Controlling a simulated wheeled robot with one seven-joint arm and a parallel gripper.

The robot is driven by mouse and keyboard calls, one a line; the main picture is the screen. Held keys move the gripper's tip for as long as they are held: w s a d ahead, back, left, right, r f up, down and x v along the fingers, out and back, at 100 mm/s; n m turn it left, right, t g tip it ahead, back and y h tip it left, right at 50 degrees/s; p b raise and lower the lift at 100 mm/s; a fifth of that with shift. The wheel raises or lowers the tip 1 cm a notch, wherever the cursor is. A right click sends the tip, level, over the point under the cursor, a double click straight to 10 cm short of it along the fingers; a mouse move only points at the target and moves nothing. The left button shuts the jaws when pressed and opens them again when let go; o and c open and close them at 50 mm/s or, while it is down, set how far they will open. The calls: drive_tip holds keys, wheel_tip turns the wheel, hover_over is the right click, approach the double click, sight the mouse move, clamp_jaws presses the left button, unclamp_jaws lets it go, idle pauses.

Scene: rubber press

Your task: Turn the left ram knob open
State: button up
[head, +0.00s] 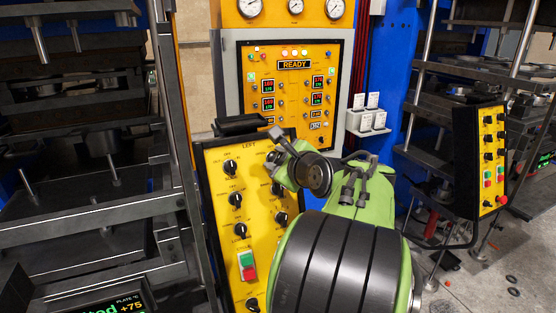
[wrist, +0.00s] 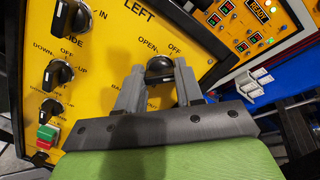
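The yellow control panel marked LEFT (head: 217,195) stands tilted in the head view and also fills much of the wrist view (wrist: 105,55). A black knob (wrist: 159,68) sits on it below the words OPEN and OFF; the rest of its label is hidden by my gripper. My gripper (wrist: 160,75) is at this knob, one grey finger on each side. The fingers are apart, and I cannot tell whether they touch the knob. In the head view my gripper (head: 275,147) is partly hidden behind my green wrist, which also covers the knob.
Several other black knobs (head: 235,199) and a green and red switch (head: 247,265) are on the same panel. Behind is a yellow console reading READY (head: 294,65). A second yellow panel (head: 489,150) stands at the right. Dark press frames (head: 90,155) flank the scene.

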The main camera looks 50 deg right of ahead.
drive_tip(key=shift+c, duration=0.9)
drive_tip(key=shift+n, duration=0.3)
drive_tip(key=n, duration=0.3)
drive_tip(key=shift+n, duration=0.4)
drive_tip(key=n, duration=0.4)
drive_tip(key=shift+f+n, duration=0.1)
drive_tip(key=shift+n, duration=0.2)
drive_tip(key=n+b, duration=0.1)
drive_tip(key=n, duration=0.3)
drive_tip(key=shift+g+y, duration=0.3)
drive_tip(key=shift+g, duration=0.1)
drive_tip(key=shift+n+b, duration=0.8)
drive_tip(key=shift+n, duration=1.6)
